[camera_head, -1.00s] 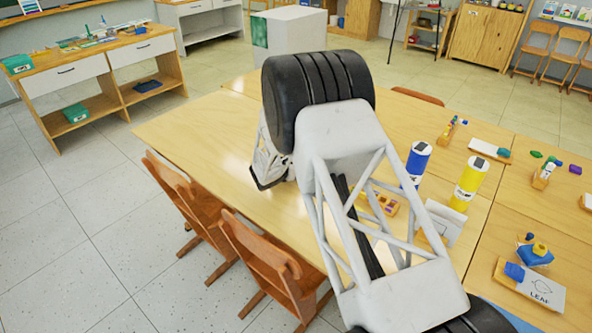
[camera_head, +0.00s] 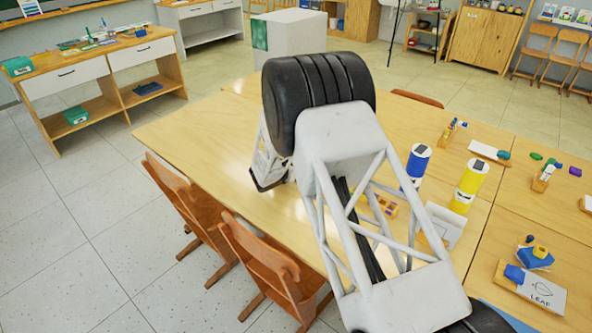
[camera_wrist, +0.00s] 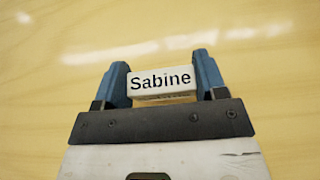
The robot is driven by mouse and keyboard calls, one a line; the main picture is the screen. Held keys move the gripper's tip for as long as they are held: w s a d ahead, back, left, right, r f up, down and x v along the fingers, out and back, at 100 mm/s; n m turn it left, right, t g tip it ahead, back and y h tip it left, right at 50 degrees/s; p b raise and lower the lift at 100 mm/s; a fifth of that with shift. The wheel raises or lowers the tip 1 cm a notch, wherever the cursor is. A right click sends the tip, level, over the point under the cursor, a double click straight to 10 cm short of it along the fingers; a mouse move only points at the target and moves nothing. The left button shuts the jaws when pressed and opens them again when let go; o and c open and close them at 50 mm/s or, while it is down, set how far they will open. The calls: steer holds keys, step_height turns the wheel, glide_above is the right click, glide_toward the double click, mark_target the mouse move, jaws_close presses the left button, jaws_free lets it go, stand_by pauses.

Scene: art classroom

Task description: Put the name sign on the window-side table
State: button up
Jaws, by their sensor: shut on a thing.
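The name sign (camera_wrist: 160,83) is a small white block with "Sabine" in black letters. In the wrist view my gripper (camera_wrist: 162,66) is shut on it, with a blue finger at each end. The lettering faces the wrist camera. Pale wood of a tabletop (camera_wrist: 50,75) fills the view behind it; I cannot tell whether the sign touches it. In the head view my arm hides the sign and the fingertips. My wrist is over the left part of the wooden table group (camera_head: 190,130). No window shows, so I cannot tell which table is window-side.
Two wooden chairs (camera_head: 262,262) stand at the table's near left side. A blue cylinder (camera_head: 418,160) and a yellow cylinder (camera_head: 468,187) stand right of my arm. A card marked "LEAF" (camera_head: 541,292) lies at the lower right. The tabletop left of my arm is clear.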

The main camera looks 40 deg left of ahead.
steer(key=shift+r, duration=0.6)
step_height(320, 180, up, 2)
steer(key=shift+r, duration=0.1)
steer(key=s+d, duration=0.3)
steer(key=d, duration=0.1)
steer(key=s+d, duration=0.4)
steer(key=s+d+r, duration=0.1)
steer(key=s+d, duration=0.2)
steer(key=d, duration=0.1)
steer(key=shift+s+r, duration=0.1)
steer(key=shift+s, duration=0.1)
stand_by(0.6)
